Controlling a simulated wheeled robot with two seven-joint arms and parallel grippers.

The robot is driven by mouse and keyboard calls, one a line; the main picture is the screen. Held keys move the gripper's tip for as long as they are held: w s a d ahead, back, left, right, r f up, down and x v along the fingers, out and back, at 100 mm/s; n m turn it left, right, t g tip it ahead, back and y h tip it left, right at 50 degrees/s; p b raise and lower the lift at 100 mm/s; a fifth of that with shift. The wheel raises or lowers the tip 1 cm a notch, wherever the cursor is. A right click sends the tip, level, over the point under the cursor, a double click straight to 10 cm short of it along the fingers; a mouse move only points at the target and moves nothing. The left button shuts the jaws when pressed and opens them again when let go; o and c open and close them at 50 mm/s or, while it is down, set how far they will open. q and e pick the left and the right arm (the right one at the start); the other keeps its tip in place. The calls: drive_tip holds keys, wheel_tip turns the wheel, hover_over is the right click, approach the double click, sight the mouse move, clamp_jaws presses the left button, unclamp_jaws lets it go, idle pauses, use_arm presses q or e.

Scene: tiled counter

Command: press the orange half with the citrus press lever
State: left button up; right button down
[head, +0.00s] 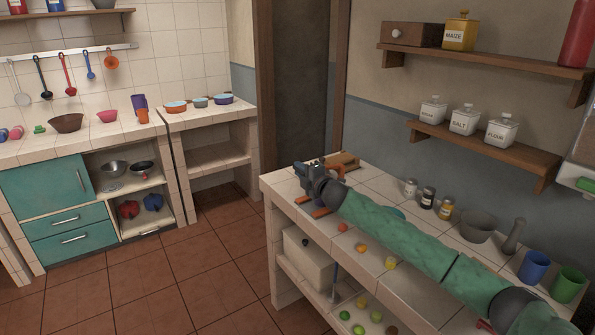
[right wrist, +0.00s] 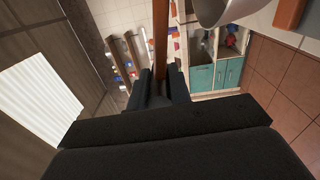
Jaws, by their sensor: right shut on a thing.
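The citrus press (head: 337,169) stands at the far left end of the tiled counter in the head view, with orange parts showing around my gripper. My right gripper (head: 311,172) is over it and hides much of it. In the right wrist view, the two dark fingers (right wrist: 159,88) are shut on the orange-brown lever (right wrist: 160,45), which runs up between them. A pale rounded metal part (right wrist: 225,10) and an orange part (right wrist: 290,14) also show there. I cannot make out the orange half in either view. My left gripper is not in view.
Small round fruits (head: 361,247) lie along the counter's front. Jars (head: 427,197), a grey mortar (head: 478,226) and cups (head: 534,266) stand behind my right arm. A white box (head: 306,257) sits on the shelf below. Tiled floor (head: 190,270) is clear at left.

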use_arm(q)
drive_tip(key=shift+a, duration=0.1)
use_arm(e)
drive_tip(key=shift+s+a+f, duration=0.1)
drive_tip(key=shift+s+f, duration=0.1)
drive_tip(key=shift+f, duration=0.6)
drive_tip(key=c, duration=1.3)
unclamp_jaws()
drive_tip(key=shift+w+f, duration=0.1)
drive_tip(key=shift+r, duration=0.3)
drive_tip(key=shift+s+d, duration=0.25)
drive_tip(key=shift+d, duration=0.05)
use_arm(q)
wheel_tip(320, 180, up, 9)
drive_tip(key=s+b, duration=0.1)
drive_tip(key=b, duration=0.1)
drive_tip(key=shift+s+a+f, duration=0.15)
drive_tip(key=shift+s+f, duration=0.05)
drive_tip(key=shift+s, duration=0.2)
use_arm(e)
drive_tip(key=v, duration=0.7)
